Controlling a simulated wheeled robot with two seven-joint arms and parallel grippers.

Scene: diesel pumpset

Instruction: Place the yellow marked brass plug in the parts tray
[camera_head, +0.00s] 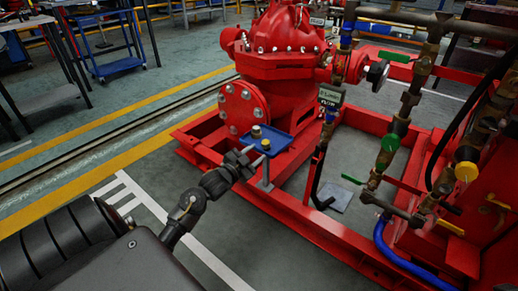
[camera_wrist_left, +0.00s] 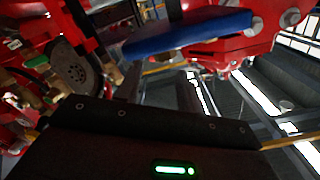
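The blue parts tray (camera_head: 281,139) stands on a grey post in front of the red pump. A small brass plug (camera_head: 256,131) stands upright near the tray's far left side. A second small brass-coloured piece (camera_head: 266,145) shows at the tray's near side, close to my left gripper's tip; I cannot tell whether it is touched or held. No yellow mark can be made out on either. My left gripper (camera_head: 245,159) is at the tray's near left edge, its fingers too small and dark to read. The left wrist view shows the tray's underside and edge (camera_wrist_left: 190,38) above the gripper body. My right gripper is out of view.
The red pump (camera_head: 282,35) rises behind the tray, with a bolted flange (camera_head: 243,108) to its left. Red base rails (camera_head: 290,215) lie below. Pipes and valves (camera_head: 390,145) crowd the right. Open floor (camera_head: 150,180) lies to the left.

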